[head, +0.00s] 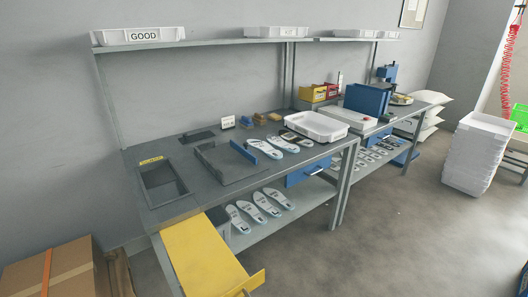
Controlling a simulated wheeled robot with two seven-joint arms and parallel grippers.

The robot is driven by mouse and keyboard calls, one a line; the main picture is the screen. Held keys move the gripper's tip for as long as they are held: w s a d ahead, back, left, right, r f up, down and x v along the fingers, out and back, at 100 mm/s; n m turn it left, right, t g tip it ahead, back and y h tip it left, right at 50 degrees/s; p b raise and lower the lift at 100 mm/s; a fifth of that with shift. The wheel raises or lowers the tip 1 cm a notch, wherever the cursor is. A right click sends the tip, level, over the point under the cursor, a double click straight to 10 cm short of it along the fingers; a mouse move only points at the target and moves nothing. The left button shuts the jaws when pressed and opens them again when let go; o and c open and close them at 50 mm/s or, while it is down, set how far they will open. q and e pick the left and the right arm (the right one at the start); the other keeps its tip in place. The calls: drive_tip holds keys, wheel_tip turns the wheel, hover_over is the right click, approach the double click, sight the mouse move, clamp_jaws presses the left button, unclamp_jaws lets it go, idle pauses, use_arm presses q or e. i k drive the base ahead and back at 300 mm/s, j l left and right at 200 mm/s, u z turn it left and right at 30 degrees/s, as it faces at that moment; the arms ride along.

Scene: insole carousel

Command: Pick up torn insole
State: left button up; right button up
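Two pale insoles with blue and dark markings lie on the grey workbench (172,217), right of a dark flat plate (226,172): a left insole (265,149) and a right insole (283,144). Several similar insoles, one of them a lower insole (252,211), lie in a row on the shelf below. More small ones lie on the shelf of the far bench. I cannot tell at this size which insole is torn. Neither of my grippers is in view.
A white tray (343,133) stands on the bench at its right end. A recessed bin (162,183) is sunk at the left. A yellow chute (203,252) slopes off the front. A cardboard box (48,272) stands lower left. Stacked white crates (470,160) stand right; the floor between is clear.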

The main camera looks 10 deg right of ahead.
sight(275, 154)
drive_tip(key=i+l+u, duration=0.1)
drive_tip(key=i+l, duration=0.15)
drive_tip(key=i+l+u, duration=0.1)
drive_tip(key=i+l, duration=0.15)
drive_tip(key=l, duration=0.25)
drive_tip(key=i+l+u, duration=0.1)
drive_tip(key=l, duration=0.3)
drive_tip(key=i+l, duration=0.3)
drive_tip(key=l, duration=0.15)
drive_tip(key=u, duration=0.05)
